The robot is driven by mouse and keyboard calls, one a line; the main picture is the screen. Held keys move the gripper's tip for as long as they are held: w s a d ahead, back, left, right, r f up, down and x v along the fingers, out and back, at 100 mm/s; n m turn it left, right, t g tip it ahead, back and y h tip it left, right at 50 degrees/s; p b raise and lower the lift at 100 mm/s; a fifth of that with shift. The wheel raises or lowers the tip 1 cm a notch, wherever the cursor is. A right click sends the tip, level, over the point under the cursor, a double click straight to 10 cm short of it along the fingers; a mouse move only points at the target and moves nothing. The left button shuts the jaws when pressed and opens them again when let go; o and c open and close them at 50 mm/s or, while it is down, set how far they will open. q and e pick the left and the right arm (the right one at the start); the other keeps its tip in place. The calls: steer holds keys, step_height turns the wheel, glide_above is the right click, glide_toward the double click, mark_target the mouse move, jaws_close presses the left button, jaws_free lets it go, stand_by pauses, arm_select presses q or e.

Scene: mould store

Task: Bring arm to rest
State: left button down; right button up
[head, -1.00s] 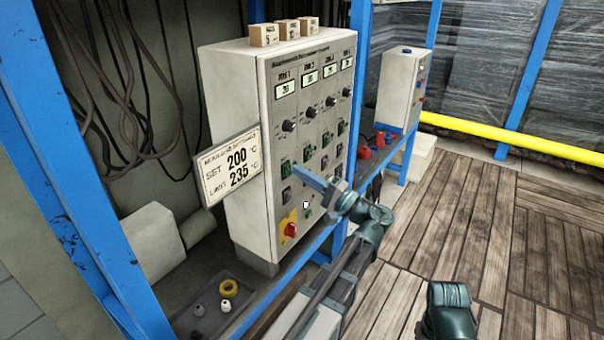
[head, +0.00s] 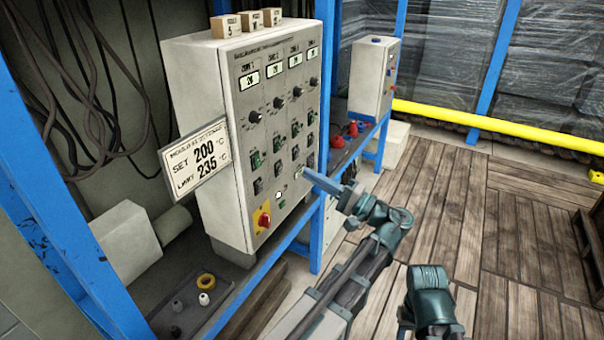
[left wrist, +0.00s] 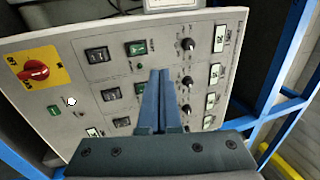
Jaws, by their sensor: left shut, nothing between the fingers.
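My left gripper (head: 308,174) is shut and empty, its blue fingers pressed together. In the head view it is in front of the lower right part of the grey control panel (head: 270,160), seemingly apart from it. In the left wrist view the closed fingertips (left wrist: 160,74) point over the panel face (left wrist: 75,50), among the switches and knobs. My left arm reaches in from the bottom of the head view. A dark green part of my right arm shows at the lower right; its gripper is not visible.
A sign (head: 195,158) reading SET 200, LIMIT 235 projects at the panel's left. A red rotary switch (head: 264,219) is low on the panel. Blue posts (head: 327,130) frame the rack. A smaller grey box (head: 374,77) stands behind. The wooden floor (head: 450,200) at right is open.

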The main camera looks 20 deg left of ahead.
arm_select(q)
steer(key=shift+d, duration=0.25)
stand_by(0.3)
steer(key=s+d+f+m+h, duration=0.1)
steer(key=s+d+f+h, duration=0.15)
steer(key=f+h, duration=0.45)
steer(key=s+d+f+m+h, duration=0.1)
steer(key=s+f+h, duration=0.2)
steer(key=f, duration=0.7)
steer(key=s+d+f+h, duration=0.5)
steer(key=d+f, duration=0.2)
steer(key=f, duration=0.1)
steer(key=s+d+f+g+h, duration=0.25)
steer(key=s+d+h, duration=0.25)
steer(key=d, duration=0.4)
step_height(320, 180, up, 12)
steer(key=p, duration=1.2)
steer(key=shift+w+r+m+t, duration=0.2)
steer(key=shift+m+t, duration=0.2)
steer(key=shift+t, duration=0.05)
